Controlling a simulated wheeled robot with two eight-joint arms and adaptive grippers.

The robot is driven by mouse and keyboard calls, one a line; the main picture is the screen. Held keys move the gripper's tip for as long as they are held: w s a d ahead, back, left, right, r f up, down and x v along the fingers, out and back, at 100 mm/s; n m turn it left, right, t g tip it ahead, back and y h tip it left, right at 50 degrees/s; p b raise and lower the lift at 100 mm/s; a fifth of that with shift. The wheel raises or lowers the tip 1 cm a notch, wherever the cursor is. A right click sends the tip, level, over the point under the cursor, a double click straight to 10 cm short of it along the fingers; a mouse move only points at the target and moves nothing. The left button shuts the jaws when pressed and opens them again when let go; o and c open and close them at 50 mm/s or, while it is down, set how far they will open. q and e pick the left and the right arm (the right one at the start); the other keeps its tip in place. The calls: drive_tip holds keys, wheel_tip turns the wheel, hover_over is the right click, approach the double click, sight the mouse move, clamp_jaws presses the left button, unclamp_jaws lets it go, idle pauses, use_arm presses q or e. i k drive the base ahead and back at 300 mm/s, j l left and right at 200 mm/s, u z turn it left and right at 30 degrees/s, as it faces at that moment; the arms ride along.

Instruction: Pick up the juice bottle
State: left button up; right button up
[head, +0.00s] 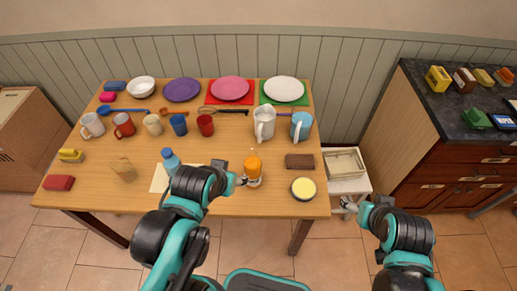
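The orange juice bottle (252,166) stands upright near the front of the wooden table, right of the middle. My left gripper (247,181) is at the bottle's lower part, reaching in from the left. Its fingers are small and partly hidden by the bottle and my arm, so I cannot tell whether they grip it. My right gripper (348,206) is away from the bottle, low beside the white drawer unit (350,186) right of the table. Its fingers are too small to read.
A blue bottle (170,159) stands close behind my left arm. A brown block (300,161) and a round yellow-topped container (303,188) lie right of the juice bottle. Mugs, pitchers and plates fill the back. A dark counter (450,110) stands at the right.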

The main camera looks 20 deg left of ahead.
sight(253, 164)
drive_tip(key=k+l+u, duration=0.1)
drive_tip(key=u, duration=1.85)
drive_tip(key=z, duration=1.3)
drive_tip(key=k+l+u, duration=0.4)
drive_tip(key=k+l, duration=0.25)
